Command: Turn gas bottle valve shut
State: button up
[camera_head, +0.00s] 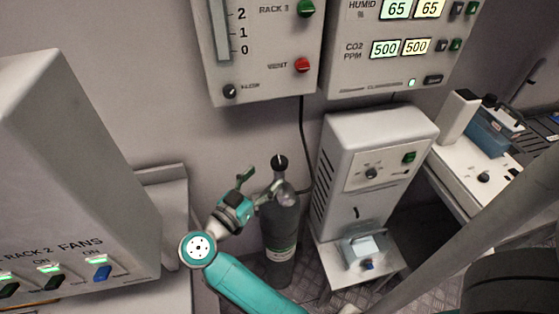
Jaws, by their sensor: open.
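The gas bottle (281,246) is a dark grey upright cylinder with a pale label band, standing on the floor against the wall. Its valve has a round black knob (280,162) with a light mark on top. The knob itself is in clear view.
A flow panel (262,82) with a red vent button (302,65) hangs above the bottle. A dark hose (302,130) runs down beside it. A white cabinet (369,160) stands close on the right. The rack 2 fan panel (60,220) is at the left.

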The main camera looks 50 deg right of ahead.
aim_at(275, 167)
jog(key=d, duration=0.5)
jog(key=w+d, duration=0.1)
jog(key=d, duration=0.2)
jog(key=shift+c, duration=0.2)
jog(key=c, duration=1.1)
